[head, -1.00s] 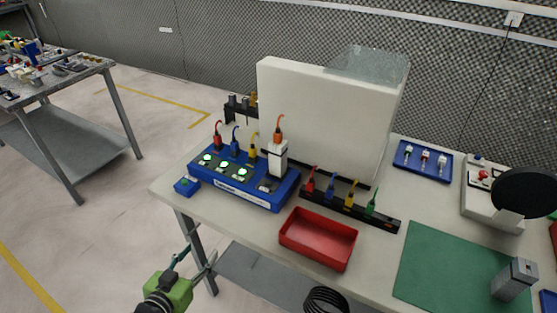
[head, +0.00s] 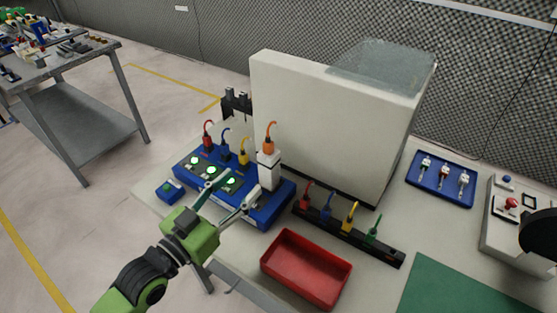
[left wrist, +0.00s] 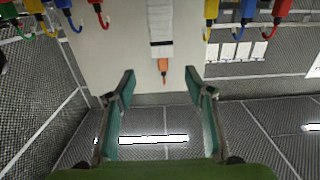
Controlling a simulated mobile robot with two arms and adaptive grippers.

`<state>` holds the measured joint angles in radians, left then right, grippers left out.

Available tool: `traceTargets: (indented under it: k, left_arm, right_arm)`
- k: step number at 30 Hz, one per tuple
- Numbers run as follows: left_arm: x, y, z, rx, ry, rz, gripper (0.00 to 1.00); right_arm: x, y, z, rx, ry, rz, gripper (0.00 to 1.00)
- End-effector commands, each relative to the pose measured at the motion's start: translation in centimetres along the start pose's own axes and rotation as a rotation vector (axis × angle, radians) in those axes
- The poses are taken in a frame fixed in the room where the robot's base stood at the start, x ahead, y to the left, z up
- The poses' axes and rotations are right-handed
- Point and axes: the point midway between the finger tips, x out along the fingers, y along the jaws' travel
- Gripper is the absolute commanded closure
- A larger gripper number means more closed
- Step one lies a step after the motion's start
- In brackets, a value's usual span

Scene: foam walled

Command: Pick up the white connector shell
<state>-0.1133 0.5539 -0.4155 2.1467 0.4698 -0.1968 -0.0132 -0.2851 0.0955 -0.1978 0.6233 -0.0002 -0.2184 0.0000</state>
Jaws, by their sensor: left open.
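The white connector shell (head: 268,172) stands upright at the right end of the blue test unit (head: 262,213), with an orange plug and cable (head: 269,138) at its top. In the left wrist view the shell (left wrist: 160,28) hangs inverted at top centre, its orange end (left wrist: 163,67) pointing down between the fingers. My left gripper (head: 241,182) is open and empty, in front of the shell, its fingers reaching toward it. In the left wrist view the gripper (left wrist: 161,74) has its fingers wide apart. Contact with the shell cannot be told. My right gripper is out of view.
Red, blue and yellow plugs (head: 226,148) stand along the unit's back, beside lit green lamps. A black rack of coloured plugs (head: 345,238) and a red tray (head: 296,284) lie to the right. A tall white panel (head: 318,125) rises behind. A small blue box (head: 169,191) sits left.

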Motion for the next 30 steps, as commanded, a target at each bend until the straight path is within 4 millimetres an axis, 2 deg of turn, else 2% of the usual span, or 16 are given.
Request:
traceTargets:
  k: [4,12,20,30]
  left_arm:
    - [2.3,0.0,-0.4,-0.002,0.004,0.0,0.51]
    - [7.1,-0.1,-0.2,-0.001,0.001,-0.001,0.51]
    - [8.8,-0.1,-0.1,-0.001,-0.001,0.0,0.51]
    - [12.8,-0.5,0.0,-0.002,0.0,0.0,0.51]
  right_arm:
    - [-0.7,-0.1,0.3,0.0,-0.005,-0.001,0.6]
    - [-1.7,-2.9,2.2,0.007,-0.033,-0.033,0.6]
    - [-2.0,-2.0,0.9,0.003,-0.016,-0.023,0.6]
    - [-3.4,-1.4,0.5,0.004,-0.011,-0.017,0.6]
